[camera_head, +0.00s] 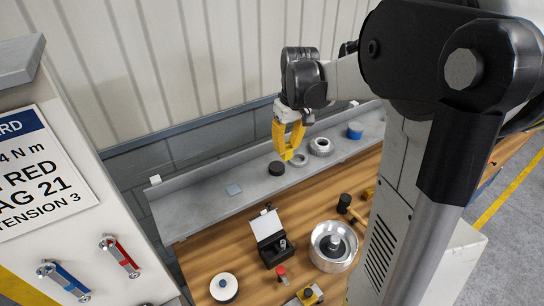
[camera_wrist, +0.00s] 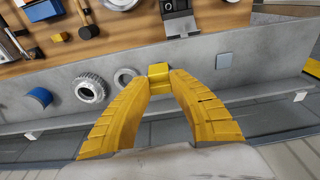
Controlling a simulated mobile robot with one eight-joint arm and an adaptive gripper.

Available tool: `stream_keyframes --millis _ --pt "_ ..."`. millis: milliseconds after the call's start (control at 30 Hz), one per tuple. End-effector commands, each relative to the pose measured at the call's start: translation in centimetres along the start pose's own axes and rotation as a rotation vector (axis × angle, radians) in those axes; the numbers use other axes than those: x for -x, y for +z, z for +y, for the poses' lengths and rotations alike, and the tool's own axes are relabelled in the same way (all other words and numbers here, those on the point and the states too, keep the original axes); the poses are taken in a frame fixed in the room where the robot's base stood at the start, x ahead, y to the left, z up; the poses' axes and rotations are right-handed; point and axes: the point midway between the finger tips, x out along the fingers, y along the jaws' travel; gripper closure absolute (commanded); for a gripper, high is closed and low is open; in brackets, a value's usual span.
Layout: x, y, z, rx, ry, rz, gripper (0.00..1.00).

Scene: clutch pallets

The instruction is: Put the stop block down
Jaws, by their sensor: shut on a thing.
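My gripper (camera_wrist: 159,76) has two yellow ribbed fingers, shut on a small yellow block, the stop block (camera_wrist: 158,70), at their tips. In the head view my gripper (camera_head: 288,152) points down above the grey ledge (camera_head: 205,212) behind the wooden bench. The block's underside is hidden, and I cannot tell its exact height above the ledge.
The bench holds an open black box (camera_head: 272,245), a large metal drum (camera_head: 333,246) and a mallet (camera_head: 345,204). A ribbed wall rises behind the ledge.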

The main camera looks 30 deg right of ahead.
Motion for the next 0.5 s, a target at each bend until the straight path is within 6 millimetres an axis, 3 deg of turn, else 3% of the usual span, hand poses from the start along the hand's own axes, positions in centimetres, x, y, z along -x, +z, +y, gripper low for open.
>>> stream_keyframes --millis 300,500 --pt "-5.0 -3.5 -6.5 0.005 0.000 0.000 1.00" --pt "-6.5 -4.6 -8.4 0.001 0.000 0.000 1.00"
